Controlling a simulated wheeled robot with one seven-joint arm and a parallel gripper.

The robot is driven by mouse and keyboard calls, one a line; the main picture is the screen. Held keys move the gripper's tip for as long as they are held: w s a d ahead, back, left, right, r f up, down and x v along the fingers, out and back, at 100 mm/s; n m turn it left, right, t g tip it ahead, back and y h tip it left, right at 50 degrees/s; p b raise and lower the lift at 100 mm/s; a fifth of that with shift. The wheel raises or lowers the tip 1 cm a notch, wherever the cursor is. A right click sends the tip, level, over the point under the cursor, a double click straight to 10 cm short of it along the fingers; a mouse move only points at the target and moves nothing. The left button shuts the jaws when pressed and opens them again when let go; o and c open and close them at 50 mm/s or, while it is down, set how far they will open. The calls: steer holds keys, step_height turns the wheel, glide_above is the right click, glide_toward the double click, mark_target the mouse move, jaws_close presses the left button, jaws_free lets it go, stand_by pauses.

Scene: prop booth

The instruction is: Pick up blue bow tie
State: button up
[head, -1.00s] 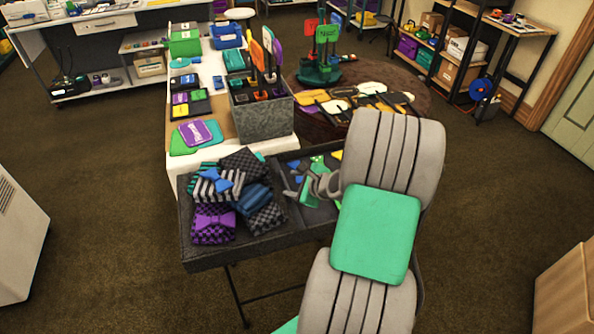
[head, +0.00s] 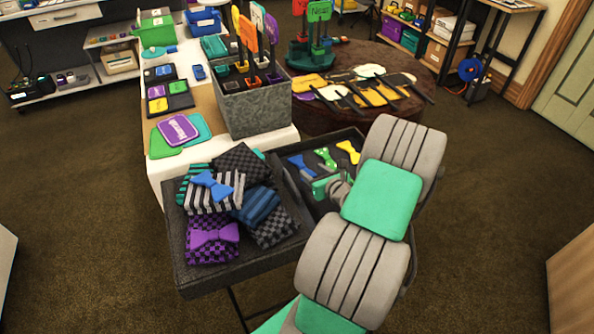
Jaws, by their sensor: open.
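A blue bow tie (head: 302,166) lies in the right compartment of the dark tray (head: 222,278), beside a green bow tie (head: 325,158) and a yellow bow tie (head: 348,152). Another blue bow tie (head: 211,186) sits on a striped folded cloth in the left compartment. A purple bow tie (head: 214,236) lies on a checked cloth near it. My gripper (head: 322,187) is over the right compartment, just below and right of the blue bow tie there. It is open, with no object seen in it. My own arm hides part of it and of the compartment.
Folded cloths (head: 258,206) are piled in the left compartment. A grey metal bin (head: 255,112) with coloured signs stands behind the tray on a white table (head: 154,173). A round brown table (head: 392,125) with masks and signs is behind right. Carpet is clear at right.

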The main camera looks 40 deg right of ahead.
mark_target(301, 164)
steer(key=x, duration=0.8)
steer(key=shift+a, duration=0.1)
steer(key=shift+s, duration=0.1)
jaws_close()
